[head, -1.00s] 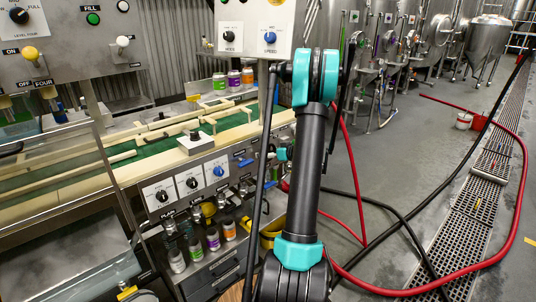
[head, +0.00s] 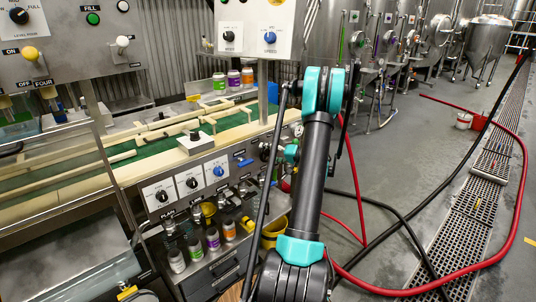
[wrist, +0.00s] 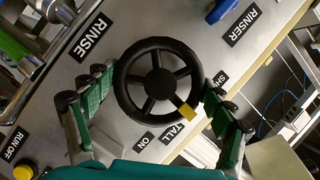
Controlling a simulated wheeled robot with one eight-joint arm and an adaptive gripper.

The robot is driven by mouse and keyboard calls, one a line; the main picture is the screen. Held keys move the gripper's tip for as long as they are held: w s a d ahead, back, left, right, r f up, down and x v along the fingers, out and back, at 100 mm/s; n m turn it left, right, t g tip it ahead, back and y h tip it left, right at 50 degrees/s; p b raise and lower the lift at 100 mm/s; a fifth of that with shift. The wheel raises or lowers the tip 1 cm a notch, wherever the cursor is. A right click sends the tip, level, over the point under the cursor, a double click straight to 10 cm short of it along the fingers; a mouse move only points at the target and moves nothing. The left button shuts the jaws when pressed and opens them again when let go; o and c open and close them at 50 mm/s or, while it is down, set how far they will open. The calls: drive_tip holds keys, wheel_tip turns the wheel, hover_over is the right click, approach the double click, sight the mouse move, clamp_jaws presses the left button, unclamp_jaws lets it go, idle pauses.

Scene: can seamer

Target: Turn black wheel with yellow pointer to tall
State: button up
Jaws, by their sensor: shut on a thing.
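The black wheel (wrist: 158,77) fills the middle of the wrist view, mounted on a grey panel. Its yellow pointer (wrist: 183,113) points to the lower right, towards the right end of the TALL label (wrist: 180,134). A label starting with SH (wrist: 219,82) sits to the right, partly hidden by a finger. My gripper (wrist: 158,86) has its green-padded fingers on the left and right sides of the wheel and is shut on its rim. In the head view my arm stands in front of the panel, and I cannot make out the gripper there.
RINSE (wrist: 90,38) and RINSER (wrist: 243,27) labels flank the wheel, with an ON label (wrist: 145,141) below. A yellow button (wrist: 24,172) is at lower left. In the head view, red hoses (head: 450,278) cross the floor on the right. Several jars (head: 213,239) stand below the panel.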

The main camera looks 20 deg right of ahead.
drive_tip(key=m+y, duration=0.1)
drive_tip(key=m, duration=0.1)
drive_tip(key=m+t, duration=0.1)
drive_tip(key=m, duration=0.1)
drive_tip(key=shift+m+y, duration=0.4)
drive_tip(key=m+t, duration=0.1)
drive_tip(key=m, duration=0.1)
drive_tip(key=m+t, duration=0.1)
drive_tip(key=m, duration=0.2)
drive_tip(key=shift+y, duration=0.4)
drive_tip(key=shift+m, duration=0.4)
drive_tip(key=o, duration=1.1)
drive_tip(key=shift+c, duration=0.2)
drive_tip(key=v, duration=1.2)
drive_tip(key=shift+f, duration=0.1)
